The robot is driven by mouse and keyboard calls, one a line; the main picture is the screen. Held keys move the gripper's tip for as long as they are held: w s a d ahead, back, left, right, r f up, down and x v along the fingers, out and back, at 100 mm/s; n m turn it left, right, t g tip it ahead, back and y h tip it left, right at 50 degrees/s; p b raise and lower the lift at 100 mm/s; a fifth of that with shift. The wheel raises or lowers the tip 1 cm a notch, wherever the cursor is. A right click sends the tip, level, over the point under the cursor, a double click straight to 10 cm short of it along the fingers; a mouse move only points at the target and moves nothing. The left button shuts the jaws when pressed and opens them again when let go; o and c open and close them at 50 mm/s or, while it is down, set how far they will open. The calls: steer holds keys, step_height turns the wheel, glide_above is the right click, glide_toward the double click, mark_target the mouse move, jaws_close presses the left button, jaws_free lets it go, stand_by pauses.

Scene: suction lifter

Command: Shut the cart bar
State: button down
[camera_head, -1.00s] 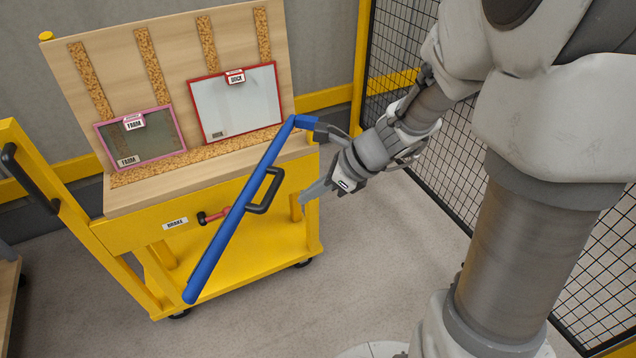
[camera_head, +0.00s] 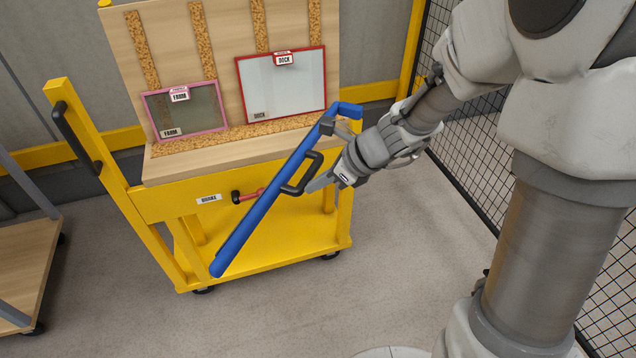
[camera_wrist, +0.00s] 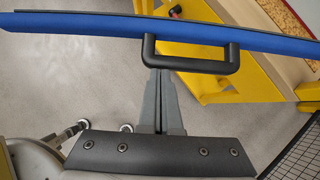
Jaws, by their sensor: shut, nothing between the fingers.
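The blue cart bar (camera_head: 265,205) stands swung out from the front of the yellow cart (camera_head: 165,207). Its far end is by the cart's right corner and its free end points toward me, at lower left. A black handle (camera_head: 303,175) sits on the bar's right side. My gripper (camera_head: 314,185) is at this handle. In the wrist view my gripper (camera_wrist: 159,74) has its fingers together and empty, with the tips at the handle's black grip (camera_wrist: 190,64). I cannot tell whether they touch it. The bar (camera_wrist: 150,25) crosses the top there.
A red-and-black brake knob (camera_head: 247,196) is on the cart front. Framed panels, pink (camera_head: 188,110) and red (camera_head: 283,84), lean on the cart's board. A mesh fence (camera_head: 470,150) stands right; another wooden-decked cart (camera_head: 25,260) stands left. The front floor is clear.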

steer(key=w+a+m+t+h+p, duration=0.3)
steer(key=w+a+m+p, duration=0.5)
steer(key=w+a, duration=0.9)
steer(key=shift+w+a+m+t+h, duration=0.2)
steer(key=shift+w+m+t+h, duration=0.35)
steer(key=shift+h, duration=0.35)
steer(key=shift+s+r, duration=0.1)
steer(key=shift+s, duration=0.1)
